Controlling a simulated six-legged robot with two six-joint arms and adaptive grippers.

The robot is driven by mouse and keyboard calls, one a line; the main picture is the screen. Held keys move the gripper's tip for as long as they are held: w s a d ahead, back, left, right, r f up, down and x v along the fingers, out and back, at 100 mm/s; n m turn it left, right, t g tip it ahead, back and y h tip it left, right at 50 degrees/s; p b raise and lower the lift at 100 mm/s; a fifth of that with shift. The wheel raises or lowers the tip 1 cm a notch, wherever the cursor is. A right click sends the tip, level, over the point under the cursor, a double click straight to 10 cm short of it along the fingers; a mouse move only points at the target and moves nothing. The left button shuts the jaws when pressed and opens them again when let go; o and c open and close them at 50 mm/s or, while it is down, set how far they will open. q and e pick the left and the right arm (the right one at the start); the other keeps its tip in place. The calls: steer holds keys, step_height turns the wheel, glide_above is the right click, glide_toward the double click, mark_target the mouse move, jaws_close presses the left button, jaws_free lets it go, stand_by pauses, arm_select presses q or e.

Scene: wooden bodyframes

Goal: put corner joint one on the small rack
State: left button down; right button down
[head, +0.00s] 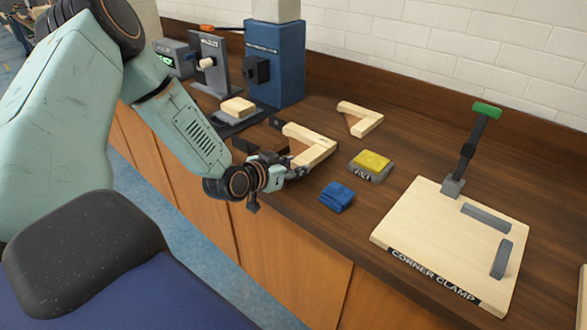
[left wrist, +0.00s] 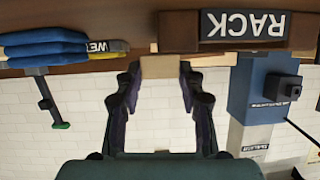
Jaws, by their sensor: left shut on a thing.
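A pale wooden L-shaped corner joint (head: 318,150) is in my left gripper (head: 296,172), whose fingers are shut on its near end. In the left wrist view, which is upside down, the fingers (left wrist: 160,78) close on both sides of the joint's end (left wrist: 163,67). The small dark rack (head: 252,146) is just left of the joint, partly hidden by my wrist; its RACK label (left wrist: 245,24) shows in the left wrist view. I cannot tell whether the joint touches the rack. A second L-shaped joint (head: 361,119) lies on the bench behind. My right gripper is not in view.
A blue cloth (head: 337,196) and a yellow pad on a grey block (head: 370,165) lie right of my gripper. The corner clamp board (head: 420,235) with its upright lever is farther right. A blue machine (head: 275,65) and a grey stand (head: 208,62) are at the back left.

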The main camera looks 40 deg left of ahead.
arm_select(q)
steer(key=shift+w+a, duration=0.1)
steer(key=shift+a, duration=0.1)
steer(key=c, duration=1.2)
jaws_free()
steer(key=o, duration=0.4)
steer(key=shift+d+r, duration=0.2)
steer(key=shift+d, duration=0.25)
steer(key=shift+a+f, duration=0.15)
steer(key=shift+a, duration=0.2)
steer(key=shift+s+r+p, duration=0.2)
steer(key=shift+s+p, duration=0.15)
steer(key=p+v, duration=0.4)
steer(key=v, duration=0.2)
steer(key=shift+s+r, duration=0.15)
steer(key=shift+r, duration=0.05)
steer(key=p+v, duration=0.5)
steer(key=s+d+f+g+h, duration=0.2)
steer(key=s+d+f+g, duration=0.6)
steer(key=d, duration=0.5)
steer(key=s+d+f+g+y, duration=0.1)
steer(key=s+d+f+g, duration=0.1)
steer(key=s, duration=0.6)
steer(key=s+d+f+n+g+y, duration=0.1)
steer(key=s+f+g, duration=0.1)
steer(key=s, duration=0.7)
steer(key=shift+s+d+f+g, duration=0.15)
steer(key=shift+d+f+g, duration=0.2)
steer(key=shift+g, duration=0.45)
